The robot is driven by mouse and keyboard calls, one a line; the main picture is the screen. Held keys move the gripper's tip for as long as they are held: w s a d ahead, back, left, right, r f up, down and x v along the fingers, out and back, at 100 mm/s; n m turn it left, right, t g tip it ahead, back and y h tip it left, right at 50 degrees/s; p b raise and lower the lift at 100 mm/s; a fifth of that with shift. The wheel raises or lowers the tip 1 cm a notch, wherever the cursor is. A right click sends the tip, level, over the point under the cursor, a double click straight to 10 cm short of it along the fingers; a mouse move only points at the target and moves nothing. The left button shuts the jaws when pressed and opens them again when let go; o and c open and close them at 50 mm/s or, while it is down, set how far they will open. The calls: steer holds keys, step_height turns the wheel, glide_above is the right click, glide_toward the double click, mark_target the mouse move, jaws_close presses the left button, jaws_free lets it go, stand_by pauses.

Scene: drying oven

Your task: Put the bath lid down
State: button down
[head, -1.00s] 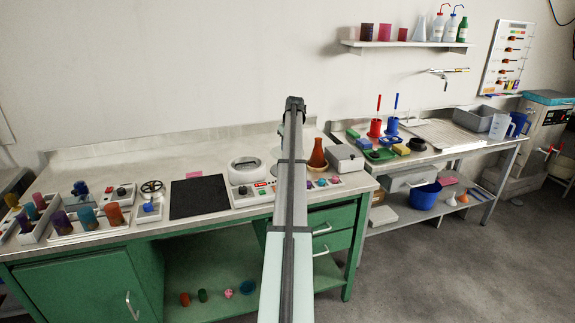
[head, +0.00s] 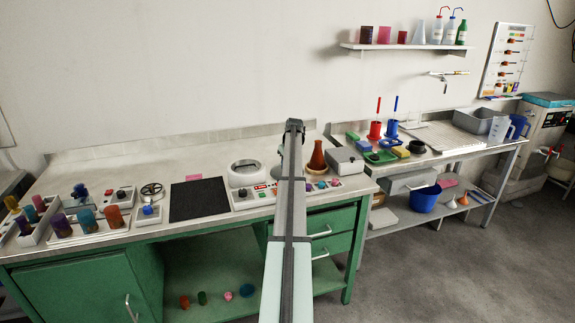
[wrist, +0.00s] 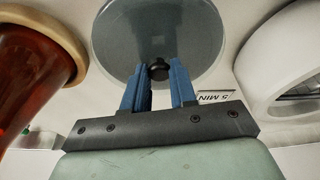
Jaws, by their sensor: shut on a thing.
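The bath lid (wrist: 160,35) is a round, grey, see-through disc with a black knob (wrist: 159,70) in the wrist view. My gripper (wrist: 160,72) has its blue fingers shut on that knob. The lid is level with the bench beside the bath, but I cannot tell whether it touches the bench.
A red-brown flask (head: 317,157) with a tan collar stands close on the lid's other side, also in the wrist view (wrist: 35,70). A small "5 MIN" label (wrist: 216,97) lies near my fingers. A grey box (head: 346,161) and a black mat (head: 199,198) are on the bench.

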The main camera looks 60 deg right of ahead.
steer(key=shift+f, duration=0.15)
steer(key=c, duration=0.9)
jaws_free()
steer(key=v, duration=1.2)
steer(key=shift+r, duration=0.25)
